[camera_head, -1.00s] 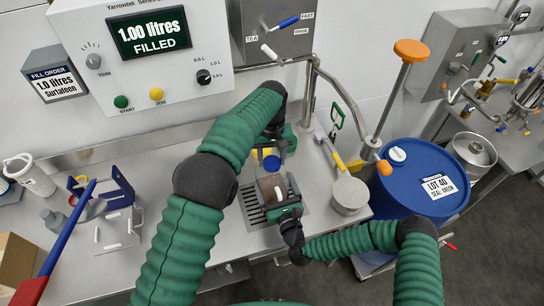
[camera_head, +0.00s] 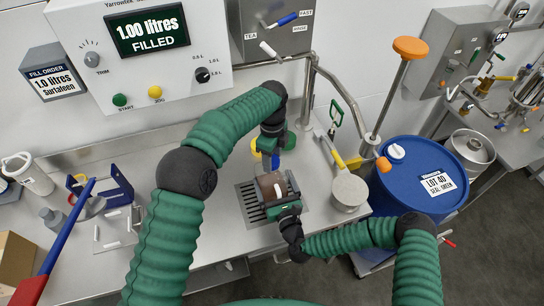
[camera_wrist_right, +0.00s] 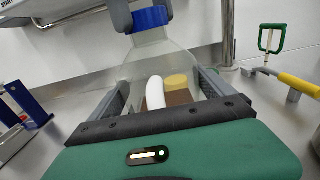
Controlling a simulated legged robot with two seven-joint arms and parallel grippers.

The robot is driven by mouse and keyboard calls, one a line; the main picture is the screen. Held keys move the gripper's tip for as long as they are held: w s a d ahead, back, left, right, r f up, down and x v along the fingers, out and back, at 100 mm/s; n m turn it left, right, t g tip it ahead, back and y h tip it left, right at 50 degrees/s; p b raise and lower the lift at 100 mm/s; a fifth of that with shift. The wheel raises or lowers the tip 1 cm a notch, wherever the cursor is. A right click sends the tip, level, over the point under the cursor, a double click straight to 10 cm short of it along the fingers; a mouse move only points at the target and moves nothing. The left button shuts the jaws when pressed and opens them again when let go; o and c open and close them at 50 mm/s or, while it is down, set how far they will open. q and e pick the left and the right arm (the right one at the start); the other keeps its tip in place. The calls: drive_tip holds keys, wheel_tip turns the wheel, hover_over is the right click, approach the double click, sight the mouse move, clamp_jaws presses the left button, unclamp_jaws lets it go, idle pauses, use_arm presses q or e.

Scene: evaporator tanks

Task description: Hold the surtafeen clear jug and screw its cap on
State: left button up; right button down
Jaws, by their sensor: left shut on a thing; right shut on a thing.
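The clear jug (camera_head: 271,187), with brown contents, stands over the dark grate on the bench. My right gripper (camera_head: 288,206) is shut around its body. In the right wrist view the jug (camera_wrist_right: 160,62) rises between the right fingers, with a white handle on its near side. The blue cap (camera_wrist_right: 149,18) is at the top of the jug's neck there. My left gripper (camera_head: 274,150) is shut on this cap from above; the cap also shows in the head view (camera_head: 276,163). I cannot tell how far the cap is threaded.
A grey round pot (camera_head: 349,193) stands right of the jug. A blue drum (camera_head: 415,185) is further right. A steel pipe (camera_head: 312,85) rises behind the jug. A blue-and-red lever (camera_head: 62,240) and a bracket (camera_head: 112,185) are at left. The bench between has free room.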

use_arm(q)
drive_tip(key=m, duration=0.6)
drive_tip(key=shift+w+a+r+m, duration=0.1)
drive_tip(key=shift+m, duration=0.3)
drive_tip(key=m, duration=0.3)
drive_tip(key=shift+m, duration=0.3)
drive_tip(key=m, duration=0.7)
drive_tip(key=shift+a, duration=0.1)
drive_tip(key=o, duration=1)
drive_tip(key=shift+c, duration=0.2)
drive_tip(key=o, duration=0.3)
